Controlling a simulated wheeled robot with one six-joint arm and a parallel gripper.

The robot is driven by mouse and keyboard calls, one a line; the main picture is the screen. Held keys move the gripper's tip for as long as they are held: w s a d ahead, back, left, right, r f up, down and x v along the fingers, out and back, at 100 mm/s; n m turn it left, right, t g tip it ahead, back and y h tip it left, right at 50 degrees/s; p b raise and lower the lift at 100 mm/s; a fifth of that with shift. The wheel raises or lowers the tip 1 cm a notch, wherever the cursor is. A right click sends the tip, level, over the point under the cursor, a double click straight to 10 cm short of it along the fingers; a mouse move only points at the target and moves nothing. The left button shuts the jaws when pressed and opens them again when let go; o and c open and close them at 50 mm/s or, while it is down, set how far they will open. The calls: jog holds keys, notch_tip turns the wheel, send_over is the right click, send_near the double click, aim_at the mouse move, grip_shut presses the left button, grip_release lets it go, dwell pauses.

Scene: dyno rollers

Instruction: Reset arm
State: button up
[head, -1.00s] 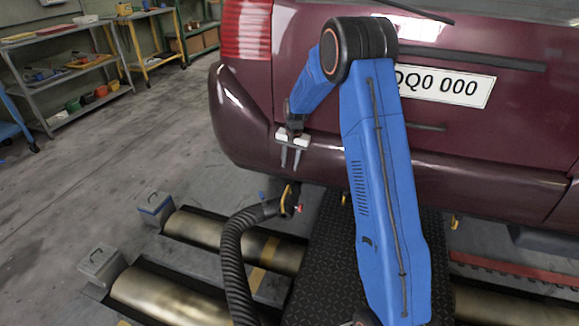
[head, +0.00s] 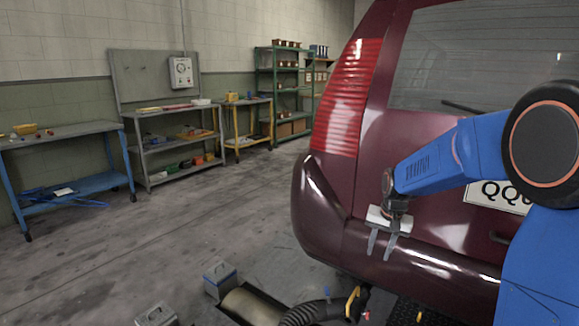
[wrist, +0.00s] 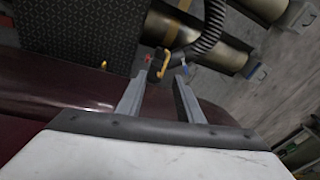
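My blue arm (head: 440,160) is bent on the right of the head view, in front of the rear of a dark red car (head: 450,235). My gripper (head: 380,250) hangs from its end with the fingers pointing down, close to the car's bumper in the picture. In the wrist view my gripper (wrist: 160,95) shows two grey fingers apart with nothing between them. Beyond the fingertips is a black corrugated hose with a yellow-handled nozzle (wrist: 165,62). The same hose (head: 310,314) shows at the bottom edge of the head view.
Metal rollers (head: 250,306) with grey end boxes (head: 220,282) are set in the floor. A blue bench (head: 60,135), a grey shelf (head: 175,145), a yellow table (head: 248,125) and a green rack (head: 285,95) line the wall. The floor at left is clear.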

jog(key=s+r+n+t, duration=0.1)
jog(key=s+r+n, duration=0.1)
jog(key=s, duration=1.6)
jog(key=s+r+n+t, duration=0.1)
jog(key=s+r, duration=0.3)
jog(key=s, duration=1.4)
jog(key=shift+r+n+t+h, duration=0.2)
jog(key=shift+n+t+h, duration=0.1)
jog(key=shift+n, duration=0.6)
jog(key=shift+w, duration=0.1)
jog(key=shift+s+r, duration=0.65)
jog(key=shift+r, duration=0.05)
